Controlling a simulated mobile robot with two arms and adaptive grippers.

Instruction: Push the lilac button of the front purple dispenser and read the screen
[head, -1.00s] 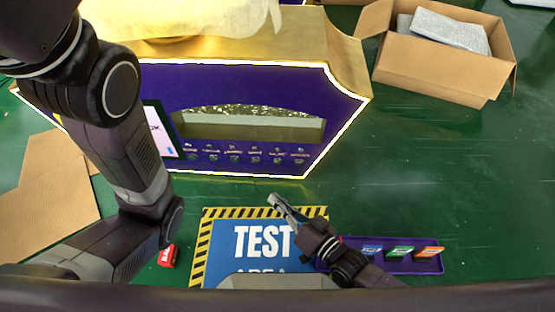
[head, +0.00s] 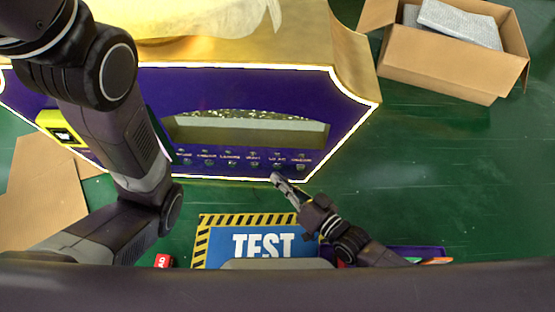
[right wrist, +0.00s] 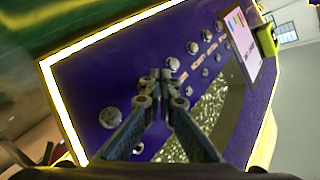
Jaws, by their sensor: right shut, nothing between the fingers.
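The purple dispenser (head: 300,152) with gold sides stands ahead, a lit white outline around its front. A row of small round buttons (head: 232,160) with labels runs below its window; they also show in the right wrist view (right wrist: 193,47). I cannot tell which button is lilac. My right gripper (head: 276,179) is shut and empty, its tips at the panel's lower edge in the head view. In the right wrist view the tips (right wrist: 160,78) overlap the button row and hide part of it; contact is unclear. The screen (right wrist: 241,44) is lit, its text too small to read. My left gripper is out of view.
A blue TEST mat (head: 262,246) lies in front of the dispenser, a purple tray (head: 428,252) to its right. A yellow device (head: 62,127) is at the dispenser's left. An open cardboard box (head: 450,70) stands at back right. Green floor is clear on the right.

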